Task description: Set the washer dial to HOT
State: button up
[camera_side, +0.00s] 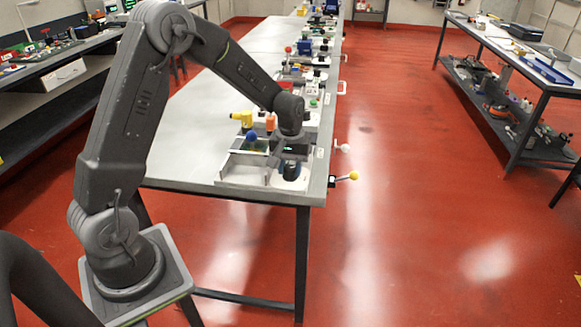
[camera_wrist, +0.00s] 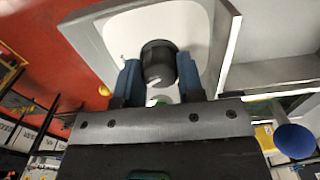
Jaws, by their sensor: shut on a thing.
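The washer dial, a round black knob with a short white pointer mark, shows in the wrist view (camera_wrist: 159,62) on a white panel (camera_wrist: 193,22) with a grey frame. My gripper (camera_wrist: 159,80) has its two blue fingers on either side of the dial, shut on it. In the side view my gripper (camera_side: 291,168) reaches down to the near right end of the long table, and the dial there is mostly hidden by it. No HOT label is readable in either view. The pointer mark points toward the lower left in the wrist view.
A blue ball-topped knob (camera_wrist: 294,141) stands right of my gripper in the wrist view. A yellow device (camera_side: 243,119) and an orange piece (camera_side: 270,122) stand behind. A yellow-ball lever (camera_side: 353,176) sticks out from the table's right edge. The red floor to the right is open.

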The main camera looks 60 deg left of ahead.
jog(key=shift+n, duration=0.3)
jog(key=n, duration=0.4)
jog(key=shift+n, duration=0.6)
jog(key=n, duration=0.4)
jog(key=shift+n, duration=0.9)
